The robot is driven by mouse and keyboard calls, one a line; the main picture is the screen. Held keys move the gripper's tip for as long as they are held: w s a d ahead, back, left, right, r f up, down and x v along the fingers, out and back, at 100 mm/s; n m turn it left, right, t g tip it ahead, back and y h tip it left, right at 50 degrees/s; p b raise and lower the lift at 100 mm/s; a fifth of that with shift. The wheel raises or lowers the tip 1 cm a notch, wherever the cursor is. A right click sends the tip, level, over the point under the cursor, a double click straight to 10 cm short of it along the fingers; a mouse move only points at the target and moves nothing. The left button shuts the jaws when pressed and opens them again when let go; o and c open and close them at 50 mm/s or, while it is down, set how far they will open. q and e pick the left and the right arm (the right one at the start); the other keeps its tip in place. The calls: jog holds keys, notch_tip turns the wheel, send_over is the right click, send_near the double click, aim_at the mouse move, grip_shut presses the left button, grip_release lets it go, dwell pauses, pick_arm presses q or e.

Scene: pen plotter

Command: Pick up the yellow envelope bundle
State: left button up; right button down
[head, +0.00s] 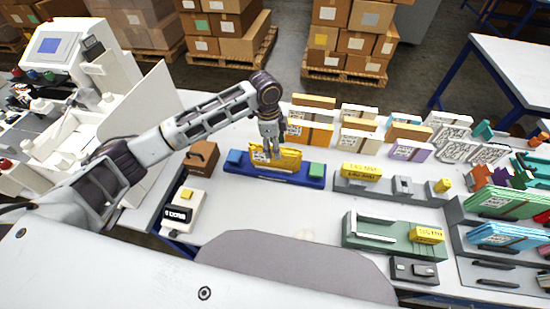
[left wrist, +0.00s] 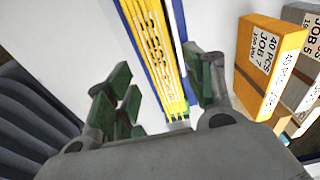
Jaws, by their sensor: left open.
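The yellow envelope bundle (head: 288,161) stands in a blue holder (head: 236,168) with a green block at its right end, near the middle of the table in the head view. My left gripper (head: 268,153) points down at the bundle's left half. In the left wrist view the yellow bundle (left wrist: 152,45) runs between the open green-padded fingers of my left gripper (left wrist: 158,78). A gap shows on its left side, and the right finger lies close to it. I cannot tell whether that finger touches. My right gripper is not in view.
Orange packs (head: 310,133) stand just behind the holder; one orange pack (left wrist: 269,65) is right of the fingers in the wrist view. A grey tray (head: 385,192) is to the right. A small device with a display (head: 184,213) is front left. Bare white table lies in front.

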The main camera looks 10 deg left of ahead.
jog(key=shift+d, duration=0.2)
pick_arm(q)
jog(key=shift+f, duration=0.65)
notch_tip(320, 180, down, 3)
jog(key=shift+w+a+r, duration=0.1)
jog(key=shift+w, duration=0.05)
jog(key=shift+f, duration=0.5)
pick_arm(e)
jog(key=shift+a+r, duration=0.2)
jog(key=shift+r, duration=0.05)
pick_arm(q)
jog(key=shift+c, duration=0.2)
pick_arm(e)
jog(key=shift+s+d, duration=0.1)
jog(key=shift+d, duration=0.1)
